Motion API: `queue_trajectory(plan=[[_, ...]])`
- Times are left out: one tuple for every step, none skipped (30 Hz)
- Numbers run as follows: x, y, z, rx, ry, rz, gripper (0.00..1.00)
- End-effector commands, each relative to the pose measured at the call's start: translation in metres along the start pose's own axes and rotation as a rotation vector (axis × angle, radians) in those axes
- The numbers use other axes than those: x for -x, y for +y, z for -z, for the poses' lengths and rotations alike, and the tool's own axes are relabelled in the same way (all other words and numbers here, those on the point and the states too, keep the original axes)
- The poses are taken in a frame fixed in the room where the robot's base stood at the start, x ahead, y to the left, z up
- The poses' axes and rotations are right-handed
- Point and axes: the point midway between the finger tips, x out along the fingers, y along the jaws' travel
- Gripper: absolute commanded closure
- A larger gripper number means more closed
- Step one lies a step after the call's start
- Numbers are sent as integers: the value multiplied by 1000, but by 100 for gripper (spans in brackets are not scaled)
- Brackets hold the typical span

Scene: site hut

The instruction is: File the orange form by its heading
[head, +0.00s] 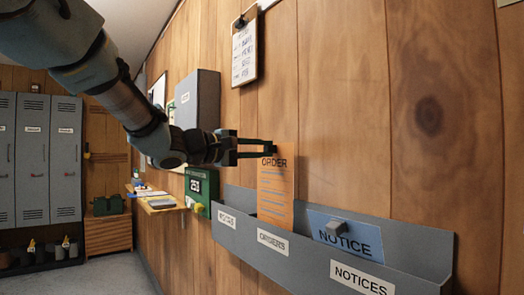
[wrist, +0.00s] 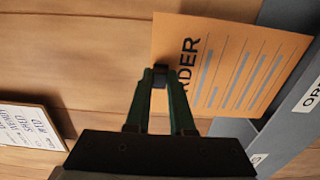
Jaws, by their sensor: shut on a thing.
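The orange form (head: 275,192) is headed ORDER and stands upright against the wood wall. My gripper (head: 268,148) is shut on a small dark block at its top edge. In the wrist view the form (wrist: 225,70) shows its heading beside my fingertips (wrist: 160,78). The grey wall rack (head: 408,240) has labels; one seems to read ORDERS (head: 272,242) and one reads NOTICES (head: 361,278). The leftmost label (head: 227,218) is too small to read surely. The form's lower end is hidden behind the rack's front, above the ORDERS label.
A blue form (head: 350,240) headed NOTICE, with a grey block, stands in the rack at the NOTICES label. A clipboard (head: 245,52) hangs above.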

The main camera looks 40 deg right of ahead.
Motion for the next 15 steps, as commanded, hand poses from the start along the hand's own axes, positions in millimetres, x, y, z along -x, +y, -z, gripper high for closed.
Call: queue_trajectory(plan=[[0,-5,0,-1,0,0,100],[0,-6,0,-1,0,0,100],[0,-8,0,-1,0,0,100],[0,-9,0,-1,0,0,100],[0,-10,0,-2,0,0,100],[0,-11,0,-2,0,0,100],[0,-12,0,-2,0,0,100],[0,-13,0,-2,0,0,100],[0,-14,0,-2,0,0,100],[0,-16,0,-1,0,0,100],[0,-16,0,-1,0,0,100],[0,-18,0,-1,0,0,100],[0,-19,0,-1,0,0,100],[0,-20,0,-2,0,-1,100],[0,-21,0,-2,0,-1,100]])
